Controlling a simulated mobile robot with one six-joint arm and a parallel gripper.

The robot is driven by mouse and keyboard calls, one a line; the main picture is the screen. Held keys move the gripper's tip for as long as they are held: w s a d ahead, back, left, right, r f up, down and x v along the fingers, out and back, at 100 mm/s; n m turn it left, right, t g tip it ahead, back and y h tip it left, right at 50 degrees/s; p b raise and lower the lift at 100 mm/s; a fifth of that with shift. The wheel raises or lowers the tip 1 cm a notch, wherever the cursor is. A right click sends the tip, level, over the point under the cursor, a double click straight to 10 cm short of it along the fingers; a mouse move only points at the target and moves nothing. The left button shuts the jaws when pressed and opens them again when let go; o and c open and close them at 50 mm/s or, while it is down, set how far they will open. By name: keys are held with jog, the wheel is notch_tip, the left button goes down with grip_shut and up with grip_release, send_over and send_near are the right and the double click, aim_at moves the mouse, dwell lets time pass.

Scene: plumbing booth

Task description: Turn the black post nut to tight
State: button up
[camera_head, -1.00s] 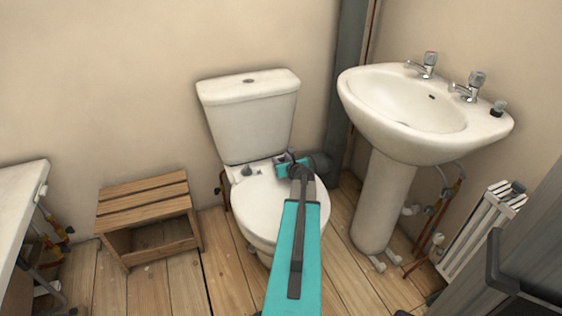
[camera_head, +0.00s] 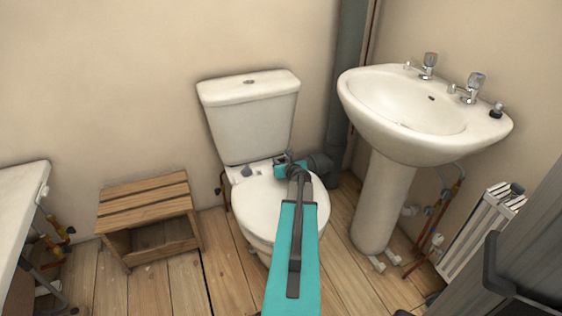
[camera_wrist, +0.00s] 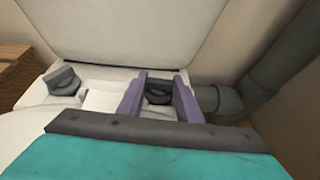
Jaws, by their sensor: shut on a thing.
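The black post nut (camera_wrist: 157,91) sits on the white ledge at the back of the toilet, on the right side. In the wrist view my gripper (camera_wrist: 162,82) has one purple finger on each side of it and is shut on it. A second dark nut (camera_wrist: 62,80) stands free on the left of the ledge; it also shows in the head view (camera_head: 246,171). In the head view my gripper (camera_head: 286,159) is at the right rear of the toilet, and my wrist hides the held nut.
The toilet tank (camera_head: 250,115) rises right behind the nuts. A grey waste pipe (camera_wrist: 222,102) lies close on the right. A pedestal sink (camera_head: 385,190) stands right, a wooden step box (camera_head: 150,220) left. Bare floor lies between box and toilet.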

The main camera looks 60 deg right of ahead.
jog(key=shift+w+a+r+m+g+h+p, duration=0.15)
jog(key=shift+m+g+h+p, duration=0.15)
jog(key=shift+m+g+p, duration=0.4)
jog(key=shift+p, duration=0.4)
jog(key=shift+m+g+h+p, duration=0.4)
jog(key=shift+m+h, duration=0.1)
jog(key=shift+h, duration=0.1)
jog(key=o, duration=0.8)
